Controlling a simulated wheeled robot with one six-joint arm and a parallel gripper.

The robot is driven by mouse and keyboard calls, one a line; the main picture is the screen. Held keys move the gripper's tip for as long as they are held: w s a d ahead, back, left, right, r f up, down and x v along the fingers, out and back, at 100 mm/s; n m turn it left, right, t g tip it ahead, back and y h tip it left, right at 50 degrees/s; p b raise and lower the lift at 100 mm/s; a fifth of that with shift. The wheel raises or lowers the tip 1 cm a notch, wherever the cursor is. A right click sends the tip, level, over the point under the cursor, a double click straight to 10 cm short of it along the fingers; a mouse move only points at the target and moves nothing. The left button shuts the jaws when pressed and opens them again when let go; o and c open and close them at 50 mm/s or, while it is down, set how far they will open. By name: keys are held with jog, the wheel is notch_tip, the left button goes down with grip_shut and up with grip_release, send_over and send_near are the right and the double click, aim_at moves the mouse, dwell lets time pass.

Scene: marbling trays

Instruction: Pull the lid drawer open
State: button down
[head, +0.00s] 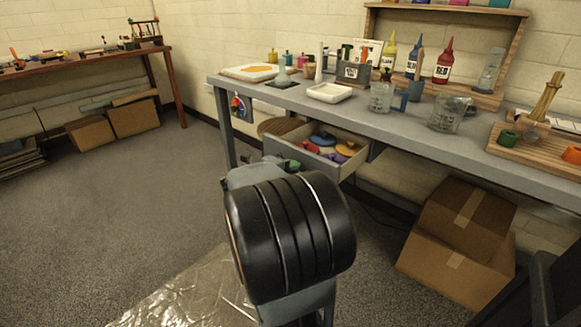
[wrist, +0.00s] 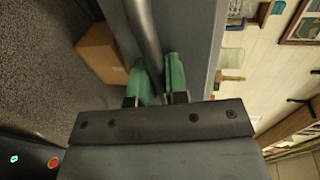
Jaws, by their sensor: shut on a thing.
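The lid drawer (head: 350,166) under the grey table stands out from beneath the tabletop in the head view. Several coloured lids (head: 322,139) lie inside it, with blue, orange, purple and red showing. In the wrist view, my gripper (wrist: 157,82) has green fingertips closed on either side of a curved metal bar, the drawer handle (wrist: 141,22). The black rounded joint of my arm stands in front of the drawer in the head view and hides my gripper and the handle there.
The grey table (head: 420,122) carries a white tray (head: 329,92), bottles and jars. Stacked cardboard boxes (head: 455,262) stand on the floor to the right under it. Shiny sheeting (head: 190,295) lies on the floor in front. The carpet to the left is clear.

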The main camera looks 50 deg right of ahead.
jog(key=c, duration=1.1)
grip_release()
jog(key=shift+c, duration=0.2)
jog(key=p+v, duration=0.3)
jog(key=v, duration=1)
jog(key=shift+a+p, duration=0.35)
jog(key=shift+a, duration=0.05)
jog(key=shift+r, duration=0.2)
